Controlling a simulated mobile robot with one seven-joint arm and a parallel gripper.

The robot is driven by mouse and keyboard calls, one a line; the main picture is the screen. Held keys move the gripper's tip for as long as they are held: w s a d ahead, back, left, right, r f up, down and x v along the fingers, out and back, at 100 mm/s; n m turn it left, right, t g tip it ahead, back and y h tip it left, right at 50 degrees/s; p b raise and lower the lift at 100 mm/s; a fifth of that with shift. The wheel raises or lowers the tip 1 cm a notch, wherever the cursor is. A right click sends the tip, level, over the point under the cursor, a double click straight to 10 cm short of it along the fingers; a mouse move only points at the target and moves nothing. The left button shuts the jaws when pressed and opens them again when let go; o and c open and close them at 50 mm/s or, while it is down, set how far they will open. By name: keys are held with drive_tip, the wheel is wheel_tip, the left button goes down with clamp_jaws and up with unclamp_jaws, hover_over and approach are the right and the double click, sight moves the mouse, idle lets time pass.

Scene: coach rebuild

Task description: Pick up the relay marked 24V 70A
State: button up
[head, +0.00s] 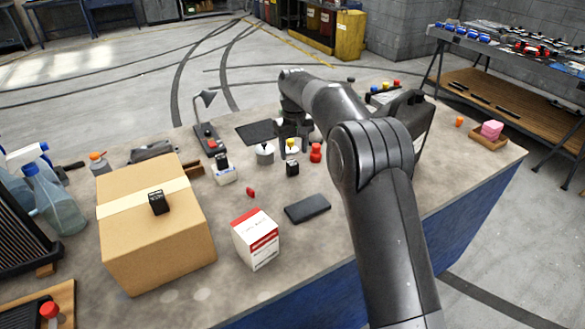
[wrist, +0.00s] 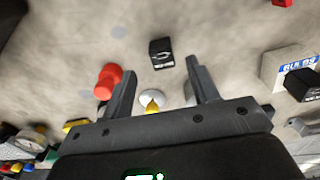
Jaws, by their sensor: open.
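Three small black relay-like cubes show. One black cube (head: 292,168) stands on the bench just below my gripper (head: 294,152); it also shows in the wrist view (wrist: 161,53), just beyond the fingertips. A second cube (head: 157,203) lies on top of the cardboard box. A third cube (head: 221,160) sits on the white bulbs box and also shows at the right of the wrist view (wrist: 302,84). Their lettering is too small to read, so I cannot tell which is marked 24V 70A. My gripper (wrist: 161,70) is open, with nothing between its fingers.
A red knobbed piece (head: 316,153) and a silver disc with a yellow top (head: 291,145) stand close to my gripper. The bulbs box (head: 225,176), a red-and-white carton (head: 255,240), a dark flat slab (head: 307,208) and the cardboard box (head: 160,250) stand around.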

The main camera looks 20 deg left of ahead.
sight(293, 163)
wheel_tip(293, 163, down, 7)
drive_tip(key=shift+a+r, duration=0.1)
drive_tip(key=shift+a, duration=0.05)
drive_tip(key=c, duration=1.1)
